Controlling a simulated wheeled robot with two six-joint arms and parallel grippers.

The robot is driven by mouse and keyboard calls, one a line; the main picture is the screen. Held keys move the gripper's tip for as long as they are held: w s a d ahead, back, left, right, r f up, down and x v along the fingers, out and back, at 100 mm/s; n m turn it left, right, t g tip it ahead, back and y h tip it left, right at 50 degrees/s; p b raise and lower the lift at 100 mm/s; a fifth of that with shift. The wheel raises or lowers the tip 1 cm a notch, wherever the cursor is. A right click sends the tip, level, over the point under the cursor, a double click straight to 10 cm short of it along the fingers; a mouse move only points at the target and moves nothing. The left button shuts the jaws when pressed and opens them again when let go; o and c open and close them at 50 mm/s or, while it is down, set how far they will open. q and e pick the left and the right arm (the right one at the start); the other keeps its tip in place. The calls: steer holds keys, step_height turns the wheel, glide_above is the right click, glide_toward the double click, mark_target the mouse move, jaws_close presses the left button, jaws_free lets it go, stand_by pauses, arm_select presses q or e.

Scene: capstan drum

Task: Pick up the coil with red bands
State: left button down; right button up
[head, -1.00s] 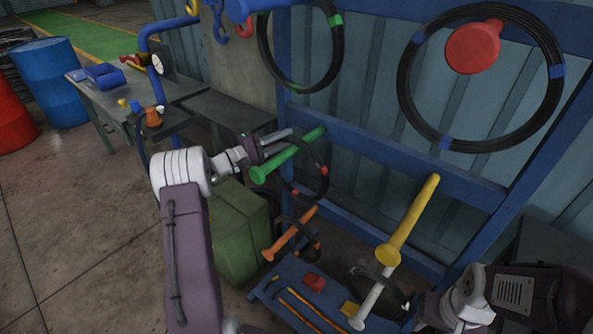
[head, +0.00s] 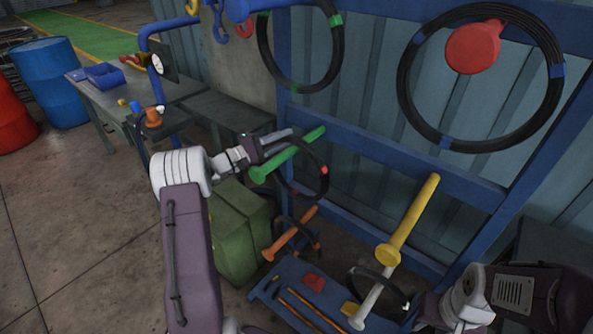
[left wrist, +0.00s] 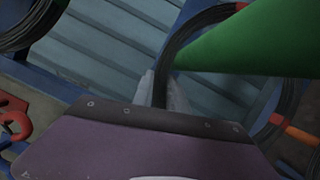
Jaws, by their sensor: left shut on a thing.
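The coil with red bands (head: 324,170) is a thin black ring around the green peg (head: 290,157) on the blue rack. A red band shows on its right side. My left gripper (head: 284,139) is shut on the coil's strand near the peg, left of the ring. In the left wrist view the coil's strand (left wrist: 159,88) runs down between my pale fingertips, beside the large green peg (left wrist: 255,40). My right gripper (head: 430,312) is low at the right, partly hidden by my wrist, and its fingers are not clear.
Smaller coils hang on the orange peg (head: 290,235) and the white peg (head: 372,303). A yellow peg (head: 408,222) sticks out at the right. Larger coils with green and blue bands hang above. A green box (head: 237,230) stands below my left arm.

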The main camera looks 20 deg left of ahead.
arm_select(q)
step_height(320, 180, up, 10)
steer(key=shift+f, duration=0.2)
steer(key=shift+w+r, duration=0.1)
steer(key=shift+r, duration=0.15)
stand_by(0.3)
